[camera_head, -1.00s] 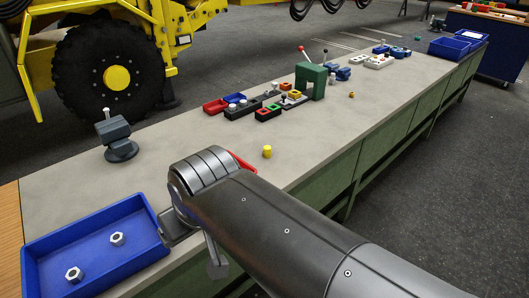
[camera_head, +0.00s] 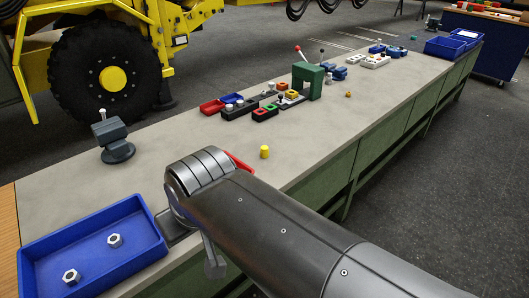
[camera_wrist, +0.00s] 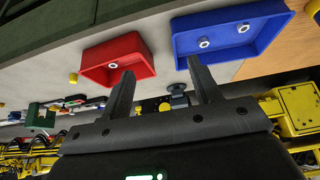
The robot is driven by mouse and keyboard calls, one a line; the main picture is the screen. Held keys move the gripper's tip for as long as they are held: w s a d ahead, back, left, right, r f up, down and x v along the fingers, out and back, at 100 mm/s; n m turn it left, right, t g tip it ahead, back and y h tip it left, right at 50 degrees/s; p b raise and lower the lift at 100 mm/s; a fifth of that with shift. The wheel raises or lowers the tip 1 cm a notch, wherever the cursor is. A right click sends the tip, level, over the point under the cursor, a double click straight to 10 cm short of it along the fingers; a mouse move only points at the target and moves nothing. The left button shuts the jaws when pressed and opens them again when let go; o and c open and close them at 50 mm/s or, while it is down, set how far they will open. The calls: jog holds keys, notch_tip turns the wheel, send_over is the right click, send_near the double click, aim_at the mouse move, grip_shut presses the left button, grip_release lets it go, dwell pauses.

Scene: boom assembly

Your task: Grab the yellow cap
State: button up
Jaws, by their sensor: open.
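The yellow cap (camera_head: 264,152) is a small upright cylinder on the grey bench top, just beyond my arm in the head view. In the wrist view, the yellow cap (camera_wrist: 73,79) is at the left, beside the red tray. My gripper (camera_wrist: 160,66) is open and empty in the wrist view, its two fingers wide apart. The cap lies to the left of both fingers, apart from them.
The red tray (camera_wrist: 144,52) holds a nut; my arm mostly hides it in the head view. A blue tray (camera_head: 153,221) holds two nuts. A grey vise (camera_head: 118,150) stands at the left. A green block (camera_head: 307,72) and small parts stand farther back.

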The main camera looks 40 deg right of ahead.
jog(key=w+d+r+m, duration=0.25)
jog(key=w+d, duration=0.35)
jog(key=w, duration=0.5)
jog(key=m+g+h, duration=0.3)
jog(key=m, duration=0.4)
send_over(264, 147)
jog(key=s+a, duration=0.1)
jog(key=s, duration=0.1)
jog(key=f, duration=2.2)
jog(key=shift+w+f, duration=0.2)
jog(key=shift+f, duration=0.2)
jog(key=shift+t, duration=0.3)
jog(key=shift+a+x, duration=0.1)
jog(key=shift+x, duration=1.45)
jog(key=shift+a+x, duration=0.15)
jog(key=shift+x, duration=1.4)
jog(key=shift+s, duration=0.15)
jog(key=c, duration=1)
jog(key=shift+c, duration=0.2)
